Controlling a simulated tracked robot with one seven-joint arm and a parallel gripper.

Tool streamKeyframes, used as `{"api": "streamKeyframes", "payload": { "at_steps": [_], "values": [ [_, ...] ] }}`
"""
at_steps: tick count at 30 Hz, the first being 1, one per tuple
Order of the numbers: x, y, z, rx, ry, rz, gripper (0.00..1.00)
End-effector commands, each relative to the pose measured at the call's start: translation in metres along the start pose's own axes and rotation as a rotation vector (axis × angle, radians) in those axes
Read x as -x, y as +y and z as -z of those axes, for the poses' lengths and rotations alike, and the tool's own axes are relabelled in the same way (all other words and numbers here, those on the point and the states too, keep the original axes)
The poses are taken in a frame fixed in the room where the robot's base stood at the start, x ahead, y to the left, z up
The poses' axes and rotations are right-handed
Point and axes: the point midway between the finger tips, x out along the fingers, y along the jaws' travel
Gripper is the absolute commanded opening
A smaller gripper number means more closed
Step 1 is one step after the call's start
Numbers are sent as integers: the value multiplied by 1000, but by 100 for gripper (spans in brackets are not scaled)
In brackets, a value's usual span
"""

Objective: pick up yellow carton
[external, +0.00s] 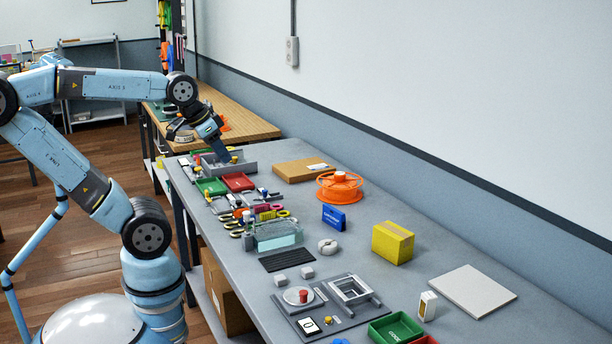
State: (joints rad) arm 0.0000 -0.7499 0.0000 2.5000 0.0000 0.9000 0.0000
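A yellow carton (393,242) stands upright on the grey table, right of centre in the external view, with clear space around it. My gripper (224,158) is far from it, at the far left end of the table. It points down at a grey tray (239,168) holding small yellow items. The fingers are dark and small here, and I cannot tell whether they are open or shut or hold anything.
An orange reel (340,186), a blue box (333,217) and a white roll (327,246) lie between my gripper and the carton. A pale flat panel (474,291) lies right of the carton. A wall runs behind the table (420,288).

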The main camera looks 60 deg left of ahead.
Motion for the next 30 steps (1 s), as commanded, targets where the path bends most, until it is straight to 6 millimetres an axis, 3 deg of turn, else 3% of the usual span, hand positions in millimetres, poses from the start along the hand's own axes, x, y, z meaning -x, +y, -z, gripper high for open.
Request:
{"api": "streamKeyframes", "payload": {
  "at_steps": [2, 21, 30],
  "values": [
    [0, 0, 0, 0, 0, 0, 36],
    [0, 0, 0, 0, 0, 0, 98],
    [-1, 1, 2, 8, -5, -2, 99]
  ]
}}
